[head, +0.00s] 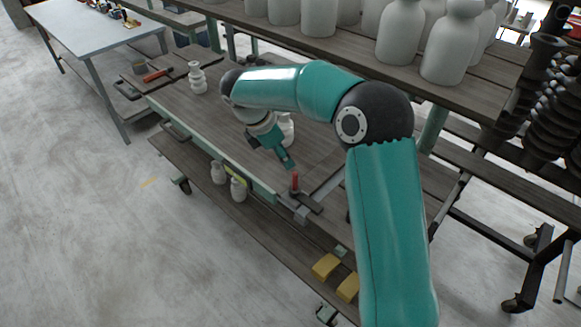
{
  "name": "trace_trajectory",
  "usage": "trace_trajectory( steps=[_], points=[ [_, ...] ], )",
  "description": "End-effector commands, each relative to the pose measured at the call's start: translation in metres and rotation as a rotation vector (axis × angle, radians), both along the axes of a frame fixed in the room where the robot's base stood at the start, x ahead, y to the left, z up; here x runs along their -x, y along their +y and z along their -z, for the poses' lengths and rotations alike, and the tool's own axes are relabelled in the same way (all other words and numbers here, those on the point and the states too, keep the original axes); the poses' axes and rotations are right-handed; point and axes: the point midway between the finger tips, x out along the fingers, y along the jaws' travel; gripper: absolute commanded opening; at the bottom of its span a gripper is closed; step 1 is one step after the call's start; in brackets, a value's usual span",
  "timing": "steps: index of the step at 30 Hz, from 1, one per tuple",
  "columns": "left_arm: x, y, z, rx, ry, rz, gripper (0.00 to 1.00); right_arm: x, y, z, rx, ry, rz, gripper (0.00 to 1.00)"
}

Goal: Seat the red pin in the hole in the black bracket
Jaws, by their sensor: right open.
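The red pin (295,181) stands upright at the left end of the black bracket (311,204), near the front edge of the wooden cart top. At this size I cannot tell how deep its lower end sits in the hole. My right gripper (289,164) is open, pointing down and to the right. Its fingertips are just above and left of the pin in the picture, with nothing between them. My right arm comes in from the lower right and arches over the cart. My left gripper is not in view.
White vases (196,78) stand on the cart top (180,100), one (286,128) behind my gripper. A grey clamp-like piece (301,214) is at the front edge by the bracket. Yellow blocks (326,266) lie on the lower shelf. A shelf of vases (400,32) stands behind.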

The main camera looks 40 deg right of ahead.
Motion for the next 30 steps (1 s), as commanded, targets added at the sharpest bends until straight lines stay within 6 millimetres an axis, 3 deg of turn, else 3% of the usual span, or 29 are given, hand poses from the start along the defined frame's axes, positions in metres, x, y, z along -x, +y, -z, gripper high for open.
trace_trajectory(
  steps=[3,9,11,14,17,20,22,24,27,30],
  points=[
    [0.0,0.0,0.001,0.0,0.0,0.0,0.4,-0.003,0.007,-0.017,0.0,-0.003,0.0,0.4],
    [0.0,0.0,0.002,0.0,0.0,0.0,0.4,-0.004,0.011,-0.028,0.0,0.0,0.0,0.4],
    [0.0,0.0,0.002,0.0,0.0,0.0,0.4,-0.004,0.012,-0.026,-0.003,0.0,0.0,0.4],
    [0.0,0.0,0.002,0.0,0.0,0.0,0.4,-0.006,0.021,-0.008,-0.03,-0.008,0.006,0.4],
    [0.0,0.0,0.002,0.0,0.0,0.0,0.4,-0.009,0.044,0.034,-0.096,-0.03,0.034,0.4],
    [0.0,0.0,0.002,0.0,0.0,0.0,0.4,-0.003,0.084,0.098,-0.214,-0.061,0.114,0.4],
    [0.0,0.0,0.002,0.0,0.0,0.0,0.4,0.011,0.12,0.147,-0.316,-0.08,0.22,0.4],
    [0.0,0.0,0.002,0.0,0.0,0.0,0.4,0.032,0.158,0.193,-0.416,-0.093,0.369,0.4],
    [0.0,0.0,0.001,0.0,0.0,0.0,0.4,0.071,0.204,0.243,-0.526,-0.101,0.633,0.4],
    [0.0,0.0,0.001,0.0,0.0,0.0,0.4,0.113,0.236,0.276,-0.575,-0.105,0.915,0.4]
  ],
)
